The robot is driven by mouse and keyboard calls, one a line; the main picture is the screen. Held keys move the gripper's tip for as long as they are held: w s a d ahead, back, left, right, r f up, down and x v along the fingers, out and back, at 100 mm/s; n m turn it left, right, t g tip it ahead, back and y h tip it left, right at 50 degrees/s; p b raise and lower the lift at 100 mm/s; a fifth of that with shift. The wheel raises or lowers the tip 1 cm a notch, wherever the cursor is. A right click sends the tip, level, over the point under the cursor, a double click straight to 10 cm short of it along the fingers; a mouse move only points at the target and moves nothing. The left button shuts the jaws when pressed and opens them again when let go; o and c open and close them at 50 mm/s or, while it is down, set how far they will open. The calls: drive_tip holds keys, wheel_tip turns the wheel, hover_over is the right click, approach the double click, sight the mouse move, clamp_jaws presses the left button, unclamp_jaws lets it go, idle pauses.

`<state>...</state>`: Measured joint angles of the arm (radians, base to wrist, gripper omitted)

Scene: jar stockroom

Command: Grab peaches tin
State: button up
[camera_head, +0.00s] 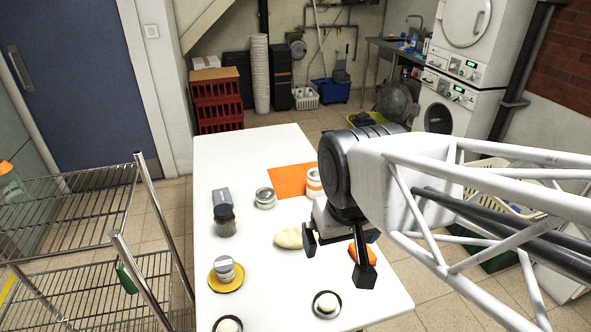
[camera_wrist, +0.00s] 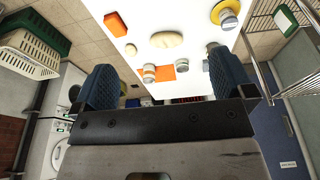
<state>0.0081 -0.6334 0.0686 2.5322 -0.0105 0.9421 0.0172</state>
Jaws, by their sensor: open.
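A tin with an orange and pale band (camera_head: 314,184) stands upright at the near right corner of the orange mat; it also shows in the wrist view (camera_wrist: 149,73). Its lettering is too small to read, so I cannot confirm that it is the peaches tin. A grey-topped tin (camera_head: 225,268) stands on a yellow plate. My gripper (camera_head: 336,252) is open and empty above the table, nearer the camera than the banded tin.
The white table (camera_head: 245,155) is clear at its far end. A bread-like loaf (camera_head: 289,238) and an orange item (camera_head: 362,255) lie near my gripper. A dark jar (camera_head: 225,221) stands left. Small dark dishes (camera_head: 326,304) sit at the near edge. Wire shelving (camera_head: 75,225) borders the left.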

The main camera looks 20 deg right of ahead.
idle(0.6)
drive_tip(key=m+g, duration=0.3)
hover_over(316, 173)
drive_tip(key=f, duration=2.3)
drive_tip(key=shift+s, duration=0.2)
drive_tip(key=shift+w+d+f, duration=0.15)
drive_tip(key=shift+w+f, duration=0.05)
drive_tip(key=shift+f, duration=0.15)
drive_tip(key=shift+f, duration=1.25)
